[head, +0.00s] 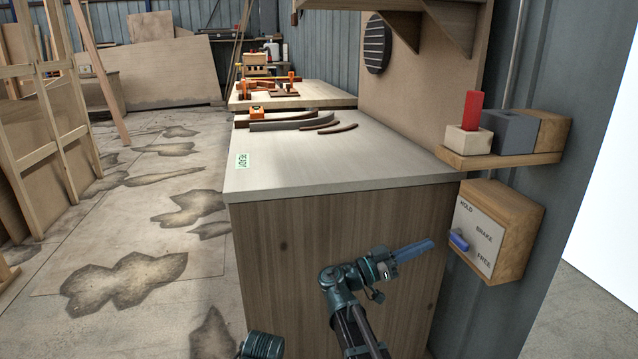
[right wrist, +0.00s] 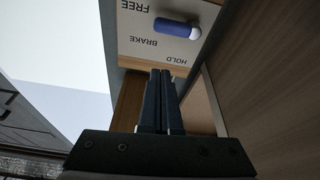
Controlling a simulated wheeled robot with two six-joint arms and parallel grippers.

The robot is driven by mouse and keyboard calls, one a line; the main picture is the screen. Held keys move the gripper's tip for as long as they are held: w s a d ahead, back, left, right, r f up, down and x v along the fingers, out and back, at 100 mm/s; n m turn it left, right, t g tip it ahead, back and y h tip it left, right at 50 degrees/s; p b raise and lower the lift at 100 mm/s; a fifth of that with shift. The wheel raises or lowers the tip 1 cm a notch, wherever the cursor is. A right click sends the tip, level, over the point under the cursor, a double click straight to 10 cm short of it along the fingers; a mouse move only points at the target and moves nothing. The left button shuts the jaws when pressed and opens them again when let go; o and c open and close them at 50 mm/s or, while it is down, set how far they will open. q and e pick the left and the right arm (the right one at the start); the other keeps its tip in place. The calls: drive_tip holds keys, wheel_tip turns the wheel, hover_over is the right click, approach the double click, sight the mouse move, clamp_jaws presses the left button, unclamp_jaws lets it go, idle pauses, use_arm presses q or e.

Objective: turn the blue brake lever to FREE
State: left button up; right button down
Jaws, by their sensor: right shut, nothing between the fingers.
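The blue brake lever (head: 458,241) is on the pale face of a wooden brake box (head: 513,232) at the right. The face is marked HOLD at the top, BRAKE in the middle and FREE at the bottom. In the right wrist view the box is upside down and the lever (right wrist: 174,27) lies level, its handle between the words BRAKE and FREE. My right gripper (head: 432,243) is shut and empty, its fingers pointing at the box, left of the lever. Its fingertips (right wrist: 161,73) are near the HOLD edge, apart from the lever. My left gripper is out of view.
A wooden shelf (head: 500,160) with a red-handled block sits above the brake box. The bench (head: 340,160) stands left of it, its side panel behind my right arm. Curved wood strips lie on the bench.

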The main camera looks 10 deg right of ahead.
drive_tip(key=s+a+f+n+y+p, duration=0.3)
drive_tip(key=s+a+f+n+y, duration=0.15)
drive_tip(key=f+n+y, duration=0.2)
drive_tip(key=s+a+f+n+y+p, duration=0.35)
drive_tip(key=a+f+n+y, duration=0.2)
drive_tip(key=f, duration=0.25)
drive_tip(key=s+a+f+n+g+y+p, duration=0.1)
drive_tip(key=s+a+n+y+p, duration=0.1)
drive_tip(key=s+a+n+y, duration=0.5)
drive_tip(key=s+a+f+n+g+y+p, duration=0.15)
drive_tip(key=s+a, duration=0.25)
drive_tip(key=a, duration=0.6)
wheel_tip(320, 180, up, 37)
drive_tip(key=m+p, duration=0.1)
drive_tip(key=p, duration=3.6)
drive_tip(key=shift+w+p, duration=0.2)
drive_tip(key=shift+p, duration=0.2)
drive_tip(key=shift+r+h, duration=0.1)
drive_tip(key=shift+h, duration=0.15)
